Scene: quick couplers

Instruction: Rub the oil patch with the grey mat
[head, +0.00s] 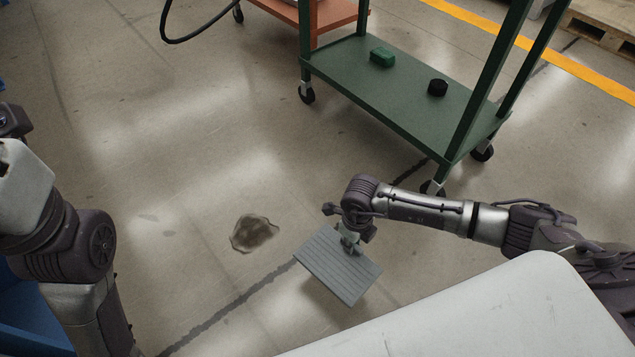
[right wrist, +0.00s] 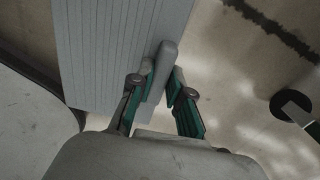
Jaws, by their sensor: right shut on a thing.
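The oil patch (head: 254,233) is a dark brown, irregular stain on the floor near the middle of the head view. The grey mat (head: 338,266) is a ribbed rectangular sheet to the right of and nearer than the patch, apart from it in the picture. My right gripper (head: 350,241) is shut on a raised grip on the mat; the right wrist view shows the fingers (right wrist: 160,95) around this grip and the mat's ribbed face (right wrist: 115,45). I cannot tell whether the mat touches the floor. My left arm shows at the left edge, but its gripper is out of view.
A green wheeled cart (head: 415,95) stands behind at the right, with a green block (head: 382,57) and a black round piece (head: 437,88) on its shelf. An orange cart (head: 330,14) is farther back. The floor around the patch is clear. A dark line (head: 228,309) crosses the floor.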

